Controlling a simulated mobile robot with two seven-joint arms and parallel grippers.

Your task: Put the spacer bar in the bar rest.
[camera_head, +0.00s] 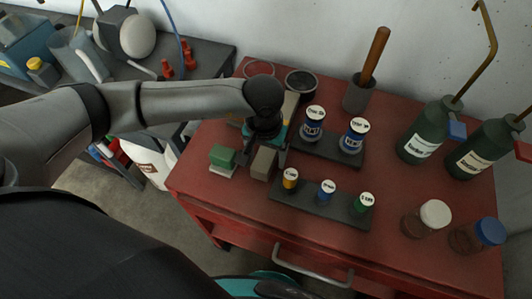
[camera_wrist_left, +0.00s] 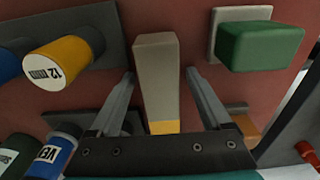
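A grey-beige block (camera_head: 264,163), which looks like the spacer bar, is on the red cart top. In the left wrist view this bar (camera_wrist_left: 156,75) is long, with a yellow band at its near end. My left gripper (camera_head: 262,151) reaches down over it. In the left wrist view the gripper's fingers (camera_wrist_left: 160,74) are open on either side of the bar, with a narrow gap on each side. I cannot tell for sure which thing is the bar rest; the arm and gripper hide part of the cart top. My right gripper is not in view.
A green block (camera_head: 222,155) on a pale pad is just left of the bar. A dark rack (camera_head: 320,207) with small capped bottles is close to its right. Behind stand larger blue-labelled jars (camera_head: 313,122), a wooden-handled tool (camera_head: 374,55) and green bottles (camera_head: 428,132).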

